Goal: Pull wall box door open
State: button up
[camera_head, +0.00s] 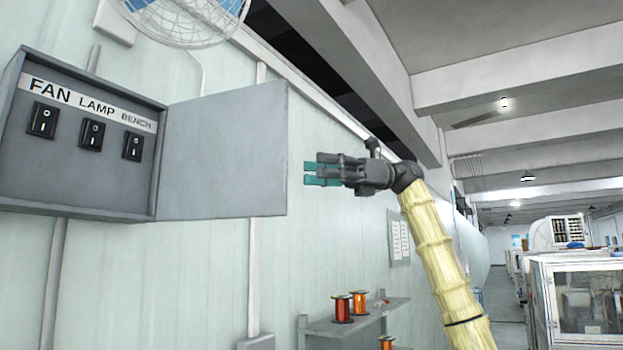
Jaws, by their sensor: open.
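The grey wall box (75,185) is on the wall at the left, with a label strip reading FAN, LAMP, BENCH and three black switches (92,135) beneath it. Its grey door (222,155) stands wide open, swung out to the right on the box's right side, so the switches are in plain view. My gripper (318,170) is to the right of the door's free edge, with its teal-padded fingers pointing left toward it. It is open and empty. In the picture a small gap shows between fingertips and door edge; the depth between them is hard to tell.
A wall fan (185,18) hangs above the box. Below my arm, a shelf (345,325) holds copper wire spools (343,308). Vertical conduits run down the wall. A glass-fronted cabinet (590,305) stands at the lower right. The space around the gripper looks free.

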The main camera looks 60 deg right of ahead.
jog(key=v, duration=0.3)
jog(key=shift+d+f, duration=0.1)
jog(key=shift+d, duration=0.25)
